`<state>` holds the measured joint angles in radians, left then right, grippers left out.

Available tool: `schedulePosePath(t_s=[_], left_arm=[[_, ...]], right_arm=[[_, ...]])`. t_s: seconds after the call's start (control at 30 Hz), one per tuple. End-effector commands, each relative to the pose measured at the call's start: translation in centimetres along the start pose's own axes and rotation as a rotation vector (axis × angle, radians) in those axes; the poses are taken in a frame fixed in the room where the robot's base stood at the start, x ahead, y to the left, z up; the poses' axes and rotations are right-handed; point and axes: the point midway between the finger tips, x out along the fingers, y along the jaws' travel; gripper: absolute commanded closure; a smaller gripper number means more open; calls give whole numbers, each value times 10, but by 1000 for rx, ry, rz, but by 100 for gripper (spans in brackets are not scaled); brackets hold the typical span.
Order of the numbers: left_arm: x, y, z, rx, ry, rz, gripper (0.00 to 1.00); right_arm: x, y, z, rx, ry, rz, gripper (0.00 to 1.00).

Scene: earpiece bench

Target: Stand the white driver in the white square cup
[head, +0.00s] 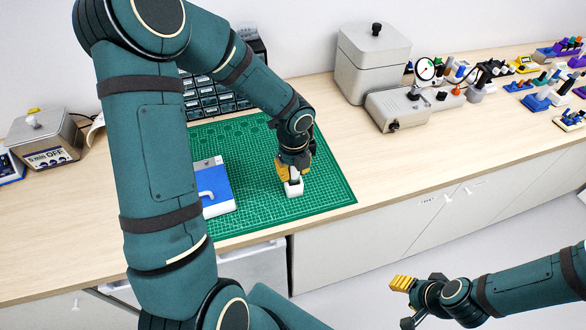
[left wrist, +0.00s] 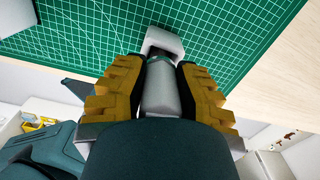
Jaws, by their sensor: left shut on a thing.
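My left gripper (head: 289,176) is over the green mat (head: 325,190), its yellow fingers pointing down. It is shut on the white driver (left wrist: 161,92), whose pale handle shows between the fingers in the left wrist view. The white square cup (head: 294,189) is on the mat right at the fingertips, and it also shows at the driver's far end in the left wrist view (left wrist: 164,39). The driver's tip is hidden, so I cannot tell how deep it is in the cup. My right gripper (head: 403,284) is away from the bench at the lower right.
A blue and white flat box (head: 215,187) lies on the mat left of the cup. Dark drawers (head: 215,97) stand behind the mat. A grey lidded box (head: 372,62) and a grey device (head: 412,107) stand at the back right. The mat right of the cup is clear.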

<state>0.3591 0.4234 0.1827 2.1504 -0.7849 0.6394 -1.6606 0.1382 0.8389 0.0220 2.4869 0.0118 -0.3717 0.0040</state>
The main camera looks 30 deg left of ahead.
Motion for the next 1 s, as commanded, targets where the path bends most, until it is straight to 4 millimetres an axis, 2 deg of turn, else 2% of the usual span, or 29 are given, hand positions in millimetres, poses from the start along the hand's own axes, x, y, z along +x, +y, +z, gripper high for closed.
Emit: schedulePosePath(t_s=[0.6,0.63,0.7,1.0], left_arm=[[5,0,0,0,0,0,100],[5,0,0,0,0,0,67],[5,0,0,0,0,0,45],[5,0,0,0,0,0,45]], right_arm=[[2,1,0,0,0,0,53],[2,1,0,0,0,0,53],[2,1,0,0,0,0,53],[2,1,0,0,0,0,53]])
